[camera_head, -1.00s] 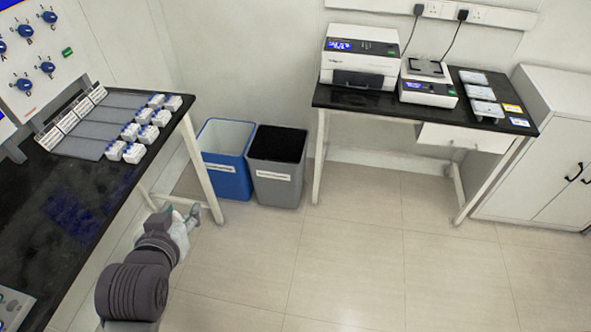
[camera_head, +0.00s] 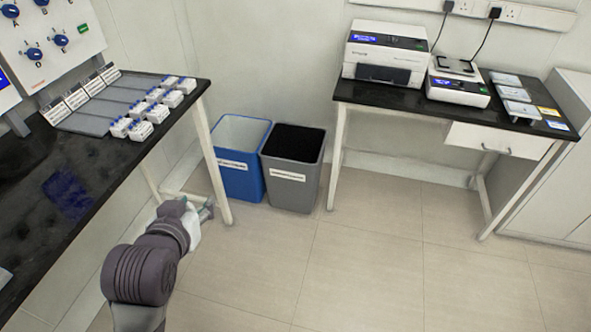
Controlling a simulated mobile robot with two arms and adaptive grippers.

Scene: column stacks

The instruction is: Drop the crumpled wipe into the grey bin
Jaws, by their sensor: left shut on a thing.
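The grey bin (camera_head: 293,192) stands on the floor with its dark open top facing up, a white label on its front. My left gripper (camera_head: 203,212) is low beside the near table's front leg, left of the bins and nearer to me, clear of the grey bin. It is shut on the crumpled wipe, which is small and largely hidden at the fingers, so its outline is hard to make out. My right gripper is not in view.
A blue bin (camera_head: 238,180) stands just left of the grey bin. The black-topped table (camera_head: 95,185) with small white boxes is on the left. A second table (camera_head: 400,102) with instruments is right of the bins. Open floor (camera_head: 350,265) lies in front.

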